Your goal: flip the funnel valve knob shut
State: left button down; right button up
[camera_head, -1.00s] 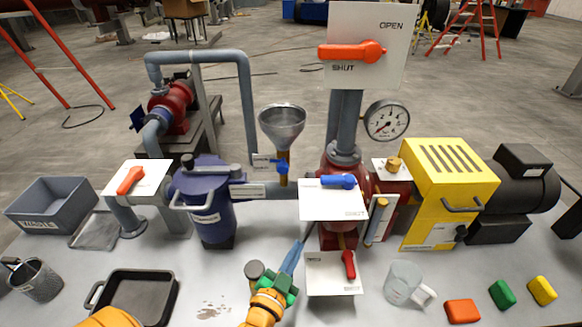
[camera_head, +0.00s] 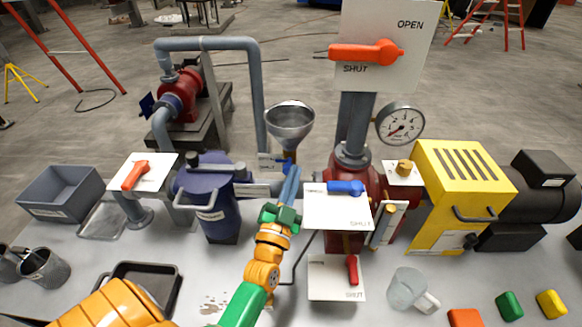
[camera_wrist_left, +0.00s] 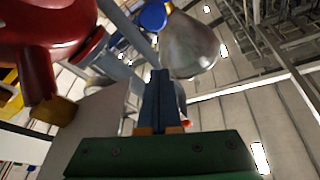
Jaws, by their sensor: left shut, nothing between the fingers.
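The metal funnel (camera_head: 289,118) stands on a stem above the pipe, left of the red pump housing, in the head view. Its small blue valve knob (camera_head: 288,162) shows only in part, just above my fingertips. My left gripper (camera_head: 291,178) is shut and empty, its blue-grey fingers pointing up at the funnel stem just below the knob. I cannot tell whether they touch it. My right gripper is not in view.
The blue filter pot (camera_head: 205,205) stands left of my gripper. A white plate (camera_head: 338,212) with a blue handle (camera_head: 346,187) is close on the right, on the red pump (camera_head: 350,165). A glass mug (camera_head: 408,288) and a black tray (camera_head: 150,275) stand in front.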

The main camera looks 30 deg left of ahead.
pick_arm(q)
jog(key=w+a+f, duration=0.2)
jog(key=w+a, duration=0.1)
jog(key=shift+w+f, duration=0.15)
jog(key=shift+w, duration=0.05)
dwell(0.3)
